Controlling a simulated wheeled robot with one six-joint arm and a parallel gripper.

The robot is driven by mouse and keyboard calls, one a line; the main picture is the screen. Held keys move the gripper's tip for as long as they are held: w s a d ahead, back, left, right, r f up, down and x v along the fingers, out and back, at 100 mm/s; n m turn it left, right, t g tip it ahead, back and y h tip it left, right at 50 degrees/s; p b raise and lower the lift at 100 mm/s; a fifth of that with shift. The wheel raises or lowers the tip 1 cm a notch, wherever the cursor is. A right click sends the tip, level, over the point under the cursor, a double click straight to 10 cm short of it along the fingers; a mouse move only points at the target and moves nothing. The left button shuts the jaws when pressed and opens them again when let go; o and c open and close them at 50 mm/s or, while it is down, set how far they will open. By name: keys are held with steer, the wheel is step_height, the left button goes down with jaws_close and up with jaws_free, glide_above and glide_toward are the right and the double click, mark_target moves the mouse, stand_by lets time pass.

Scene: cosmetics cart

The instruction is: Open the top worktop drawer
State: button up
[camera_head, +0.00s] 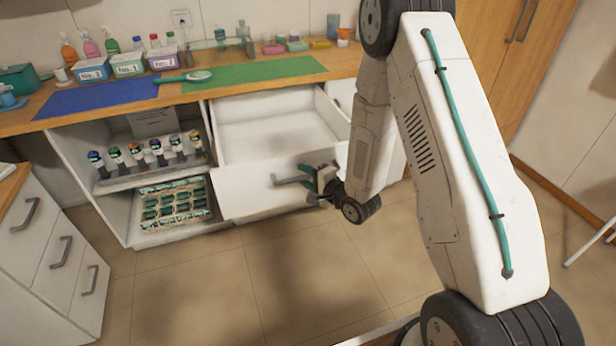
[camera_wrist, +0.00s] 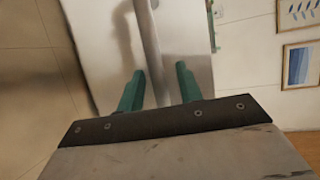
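The top worktop drawer (camera_head: 250,200) is pulled well out under the wooden counter in the head view. Its white inside looks empty.
The counter (camera_head: 335,62) holds bottles, labelled tubs, a brush and blue and green mats. An open shelf (camera_head: 120,185) with bottles is left of the drawer. A white drawer cabinet (camera_head: 60,275) stands at the left front. The tiled floor before the drawer is clear.

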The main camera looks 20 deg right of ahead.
steer(key=shift+d, duration=0.1)
steer(key=shift+s+d, duration=0.2)
steer(key=shift+s, duration=0.15)
steer(key=v, duration=0.7)
steer(key=shift+a+r, duration=0.1)
steer(key=shift+a, duration=0.05)
